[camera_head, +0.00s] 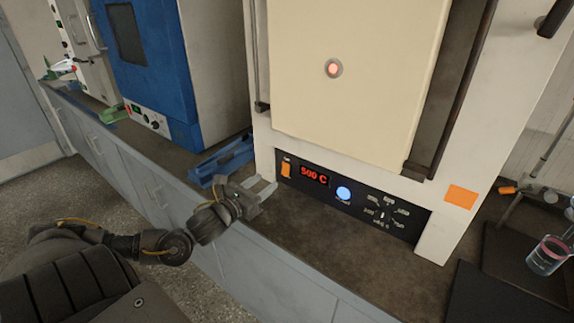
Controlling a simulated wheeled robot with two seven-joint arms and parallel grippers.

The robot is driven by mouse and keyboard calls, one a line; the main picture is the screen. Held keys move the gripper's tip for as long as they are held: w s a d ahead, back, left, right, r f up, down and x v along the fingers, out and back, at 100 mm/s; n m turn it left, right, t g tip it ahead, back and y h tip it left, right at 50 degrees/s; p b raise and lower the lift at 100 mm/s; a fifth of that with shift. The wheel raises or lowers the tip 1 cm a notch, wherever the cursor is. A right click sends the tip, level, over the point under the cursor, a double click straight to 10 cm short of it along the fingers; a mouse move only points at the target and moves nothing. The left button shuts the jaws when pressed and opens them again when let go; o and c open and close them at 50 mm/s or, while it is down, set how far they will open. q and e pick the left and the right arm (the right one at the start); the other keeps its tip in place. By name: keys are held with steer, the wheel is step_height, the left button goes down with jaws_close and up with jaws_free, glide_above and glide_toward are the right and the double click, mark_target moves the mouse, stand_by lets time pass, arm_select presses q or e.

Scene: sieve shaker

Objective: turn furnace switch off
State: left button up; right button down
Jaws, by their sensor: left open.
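The furnace (360,70) is a large cream box on the counter with a black control panel (350,199) along its lower front. The orange furnace switch (286,168) is at the panel's left end, beside a red display (314,175) reading 500 C. A lit blue round button (344,193) and a dial (382,215) are further right. My left gripper (262,187) is open and empty, just left of and below the switch, with its fingers pointing toward the panel. I see no clear contact with the switch. My right gripper is out of view.
A blue oven (150,60) stands to the left, with a blue stand (222,160) on the counter between it and the furnace. A beaker with pink liquid (546,255) is at the far right. The counter (310,245) before the furnace is clear.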

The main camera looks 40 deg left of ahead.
mark_target(285, 164)
arm_select(q)
steer(key=w, duration=0.6)
steer(key=w+a+p, duration=0.1)
steer(key=w, duration=0.1)
steer(key=shift+w+a, duration=0.1)
steer(key=shift+w, duration=0.75)
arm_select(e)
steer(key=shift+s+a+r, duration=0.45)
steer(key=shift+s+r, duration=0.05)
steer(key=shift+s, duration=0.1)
